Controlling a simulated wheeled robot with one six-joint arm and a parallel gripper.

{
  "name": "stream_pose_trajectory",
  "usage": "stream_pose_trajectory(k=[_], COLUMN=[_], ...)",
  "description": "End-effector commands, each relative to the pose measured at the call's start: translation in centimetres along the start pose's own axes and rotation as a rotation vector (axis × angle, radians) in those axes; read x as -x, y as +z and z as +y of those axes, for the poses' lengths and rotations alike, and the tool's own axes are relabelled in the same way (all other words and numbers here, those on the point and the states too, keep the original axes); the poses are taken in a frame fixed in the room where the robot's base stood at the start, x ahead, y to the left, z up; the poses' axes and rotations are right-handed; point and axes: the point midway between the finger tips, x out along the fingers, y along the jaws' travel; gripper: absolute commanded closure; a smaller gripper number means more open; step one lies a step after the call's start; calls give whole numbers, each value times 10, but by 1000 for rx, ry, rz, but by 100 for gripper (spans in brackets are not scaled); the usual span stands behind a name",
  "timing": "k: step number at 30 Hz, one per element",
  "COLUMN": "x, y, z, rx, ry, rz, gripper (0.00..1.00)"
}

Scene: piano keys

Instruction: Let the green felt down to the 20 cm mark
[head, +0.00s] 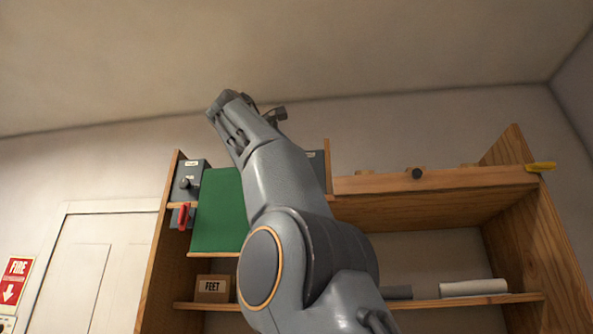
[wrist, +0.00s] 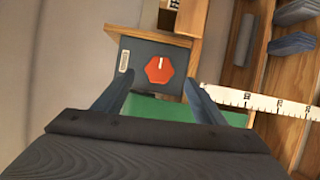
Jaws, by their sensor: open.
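The green felt (head: 217,212) hangs as a flat sheet in the left bay of the wooden shelf unit; my arm covers its right part. In the wrist view, a dark box (wrist: 140,90) carries a red hexagonal knob (wrist: 160,69) with a white line. My gripper (wrist: 159,78) is open, its fingers either side of the knob in the picture, without clear contact. Green felt (wrist: 155,108) shows below, beside a white measuring strip (wrist: 255,101); its numbers are unreadable.
The wooden shelf unit (head: 555,240) stands against the wall. A yellow item (head: 541,167) sticks out at the right upright. A white door (head: 85,270) is at left.

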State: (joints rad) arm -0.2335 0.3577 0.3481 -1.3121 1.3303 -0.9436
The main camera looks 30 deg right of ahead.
Motion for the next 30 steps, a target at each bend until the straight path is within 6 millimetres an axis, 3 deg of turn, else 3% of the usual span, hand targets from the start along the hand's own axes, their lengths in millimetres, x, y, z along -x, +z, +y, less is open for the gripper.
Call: stream_pose_trajectory(k=[12, 16, 23, 30], x=[6, 1, -15, -8], y=[1, 6, 26, 36], z=[0, 5, 18, -6], rx=[4, 85, 581, 1156], ry=[2, 37, 243, 473], rz=[-1, 4, 16, 8], gripper=[35, 35, 35, 35])
